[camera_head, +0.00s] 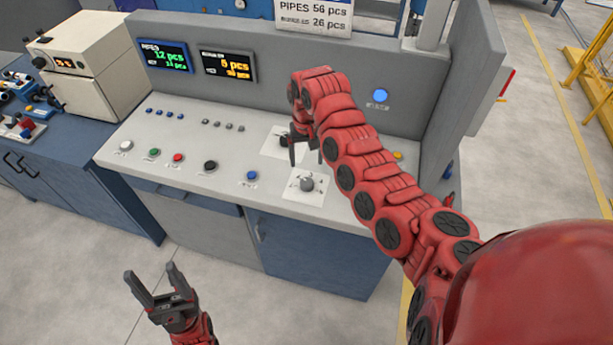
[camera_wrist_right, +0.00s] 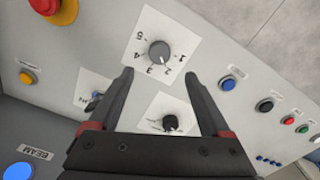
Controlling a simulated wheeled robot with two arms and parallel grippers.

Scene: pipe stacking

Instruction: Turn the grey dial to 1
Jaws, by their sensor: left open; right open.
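The grey dial (camera_head: 307,184) sits on a white square plate near the console's front edge. In the right wrist view the grey dial (camera_wrist_right: 159,51) has the numbers 1 to 5 around it; I cannot clearly tell which number it points to. My right gripper (camera_head: 306,161) is open and empty above the console, just behind the grey dial in the head view. In the wrist view its fingertips (camera_wrist_right: 159,78) are spread, with the dial beyond and between them, apart from it. My left gripper (camera_head: 150,271) is open and empty, over the floor in front of the console.
A black knob (camera_wrist_right: 170,123) on another white plate lies between my right fingers in the wrist view. A small switch (camera_wrist_right: 95,101) and a red emergency button (camera_wrist_right: 55,8) are nearby. Blue (camera_head: 252,175) and black (camera_head: 210,165) buttons lie left of the dial. The console's upright panel (camera_head: 300,85) stands behind.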

